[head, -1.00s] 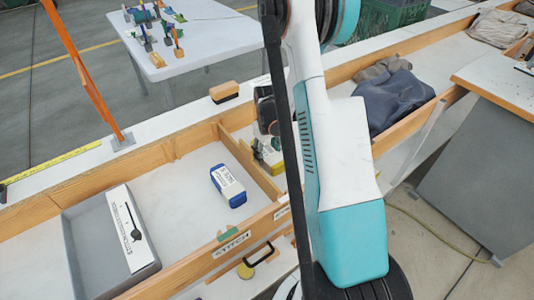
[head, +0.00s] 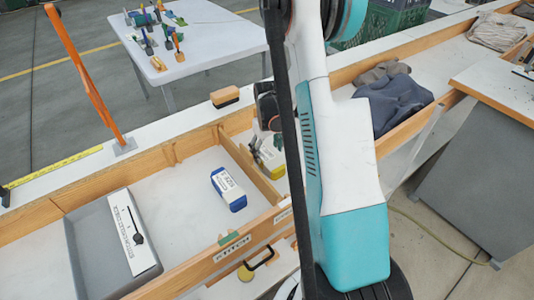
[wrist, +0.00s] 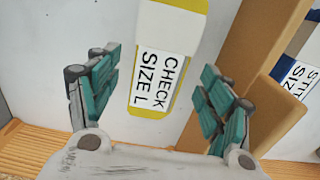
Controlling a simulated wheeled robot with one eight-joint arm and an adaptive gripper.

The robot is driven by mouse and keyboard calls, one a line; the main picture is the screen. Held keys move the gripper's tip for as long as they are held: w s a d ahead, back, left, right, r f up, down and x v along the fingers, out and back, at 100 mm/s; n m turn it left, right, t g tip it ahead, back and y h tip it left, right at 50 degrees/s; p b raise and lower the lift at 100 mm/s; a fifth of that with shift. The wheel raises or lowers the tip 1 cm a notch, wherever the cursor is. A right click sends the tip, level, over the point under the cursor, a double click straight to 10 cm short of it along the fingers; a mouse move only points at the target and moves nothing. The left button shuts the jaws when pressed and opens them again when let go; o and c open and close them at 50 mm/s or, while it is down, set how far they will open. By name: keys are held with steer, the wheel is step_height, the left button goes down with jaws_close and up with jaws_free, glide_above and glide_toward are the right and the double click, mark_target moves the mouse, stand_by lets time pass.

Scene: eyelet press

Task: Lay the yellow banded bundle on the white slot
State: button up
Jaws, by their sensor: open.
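The yellow banded bundle (wrist: 168,55) is a white block with yellow ends and a label reading "CHECK SIZE L" in the wrist view. In the head view it (head: 271,160) lies in the narrow compartment right of the divider, partly hidden by my arm. My gripper (wrist: 160,64) is open, its teal-padded fingers on either side of the bundle with gaps showing.
A blue banded bundle (head: 228,188) lies in the compartment left of the wooden divider (head: 250,172). The grey tray (head: 88,262) stands at the left. An orange post (head: 84,80) and a brush (head: 224,96) are at the back. Dark cloth (head: 395,98) lies to the right.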

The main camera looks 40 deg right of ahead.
mark_target(267, 156)
step_height(267, 156, up, 9)
steer(key=p, duration=0.3)
steer(key=shift+f, duration=0.15)
